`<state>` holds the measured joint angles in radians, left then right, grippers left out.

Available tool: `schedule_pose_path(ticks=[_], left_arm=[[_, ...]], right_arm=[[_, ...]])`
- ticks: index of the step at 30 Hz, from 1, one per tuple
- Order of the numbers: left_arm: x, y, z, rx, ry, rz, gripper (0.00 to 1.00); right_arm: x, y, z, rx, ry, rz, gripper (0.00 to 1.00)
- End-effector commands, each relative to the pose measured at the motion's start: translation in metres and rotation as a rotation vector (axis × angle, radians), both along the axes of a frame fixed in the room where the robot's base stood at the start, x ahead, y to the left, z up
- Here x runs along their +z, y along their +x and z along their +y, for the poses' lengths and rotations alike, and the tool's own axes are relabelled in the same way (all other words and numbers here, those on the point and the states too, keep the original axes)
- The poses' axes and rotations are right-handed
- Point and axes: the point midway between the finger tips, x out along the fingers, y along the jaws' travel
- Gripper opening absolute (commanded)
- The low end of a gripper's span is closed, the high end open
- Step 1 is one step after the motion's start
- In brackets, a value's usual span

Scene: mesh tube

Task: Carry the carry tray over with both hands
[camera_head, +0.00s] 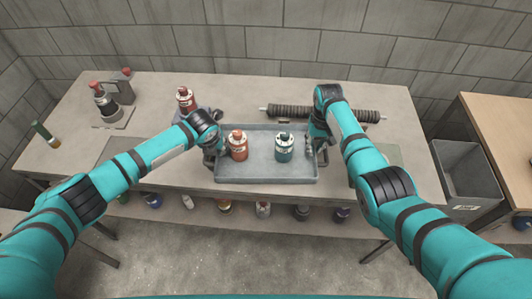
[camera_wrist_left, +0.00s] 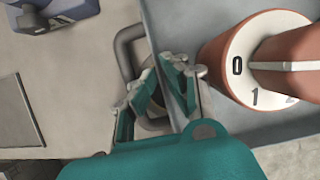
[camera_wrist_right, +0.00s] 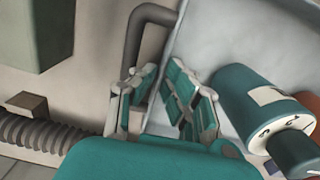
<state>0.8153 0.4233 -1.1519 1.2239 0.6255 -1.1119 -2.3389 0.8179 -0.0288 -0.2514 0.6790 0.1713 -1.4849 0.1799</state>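In both wrist views the fingers partly hide the handles, and I cannot see firm contact.
A red-topped device (camera_head: 105,104) stands at the back left. A grey bin (camera_head: 465,177) is right of the workbench.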

Motion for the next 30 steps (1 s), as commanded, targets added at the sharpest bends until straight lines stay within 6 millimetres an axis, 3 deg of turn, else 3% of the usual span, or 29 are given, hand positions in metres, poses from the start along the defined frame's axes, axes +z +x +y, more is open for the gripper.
schedule_pose_path(ticks=[7,15,18,30], left_arm=[[-0.013,0.005,0.0,-0.001,0.0,0.0,0.1],[-0.014,0.005,0.0,-0.001,0.0,0.0,0.1],[-0.014,0.005,0.0,0.0,0.0,0.0,0.0],[-0.013,0.006,0.0,0.0,0.0,-0.001,0.0]], right_arm=[[-0.014,0.0,0.0,0.0,0.0,0.0,0.1],[-0.015,0.0,0.0,0.0,0.0,0.0,0.1],[-0.015,0.0,0.0,0.0,0.0,-0.001,0.0],[-0.014,0.0,0.0,0.0,0.0,-0.001,0.0]])
